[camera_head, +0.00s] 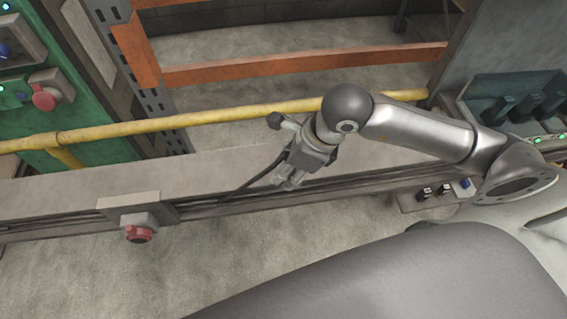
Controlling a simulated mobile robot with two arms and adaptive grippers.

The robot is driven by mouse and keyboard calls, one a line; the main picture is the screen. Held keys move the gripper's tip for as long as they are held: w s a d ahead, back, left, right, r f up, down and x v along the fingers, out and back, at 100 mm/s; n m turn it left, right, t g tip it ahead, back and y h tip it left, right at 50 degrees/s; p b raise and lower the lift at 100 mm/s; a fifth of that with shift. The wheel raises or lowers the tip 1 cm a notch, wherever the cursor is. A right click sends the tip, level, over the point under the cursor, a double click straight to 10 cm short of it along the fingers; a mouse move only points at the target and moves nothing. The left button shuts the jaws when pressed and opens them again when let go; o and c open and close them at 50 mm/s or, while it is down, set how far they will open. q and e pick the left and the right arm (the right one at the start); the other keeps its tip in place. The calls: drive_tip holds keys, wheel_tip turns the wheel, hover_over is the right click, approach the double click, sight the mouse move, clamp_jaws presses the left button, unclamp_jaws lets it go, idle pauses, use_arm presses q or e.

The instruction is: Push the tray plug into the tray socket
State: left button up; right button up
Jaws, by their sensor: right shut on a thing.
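My right gripper (286,182) is shut at the cable tray (330,187), with its fingers pointing down. A black cable (240,188) runs from beside its fingertips down and left into the tray. The thing in the jaws, which looks like the tray plug, is mostly hidden by the fingers. A grey box with a red round front, apparently the tray socket (138,234), is mounted on the tray's front at the left, well apart from the gripper. My left gripper is not in view.
A yellow pipe (210,121) runs behind the tray, with orange rack beams (290,66) beyond it. A green panel (75,120) with a red connector stands at the upper left. A small box with switches (435,193) is at the right.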

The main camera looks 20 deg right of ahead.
idle(0.4)
drive_tip(key=f+n, duration=0.1)
drive_tip(key=n, duration=0.1)
drive_tip(key=f+n+g, duration=0.1)
drive_tip(key=n, duration=0.1)
drive_tip(key=f+n+g+y, duration=0.1)
drive_tip(key=shift+s+d+n, duration=0.2)
drive_tip(key=shift+s+n, duration=0.1)
drive_tip(key=shift+n, duration=0.1)
drive_tip(key=s+d+f+n+g+h, duration=0.2)
drive_tip(key=s+f+n+g+h, duration=0.1)
drive_tip(key=n, duration=1.7)
wheel_tip(320, 180, down, 2)
drive_tip(key=shift+f+g+h, duration=0.15)
drive_tip(key=shift+g+h, duration=0.55)
drive_tip(key=shift+g, duration=0.5)
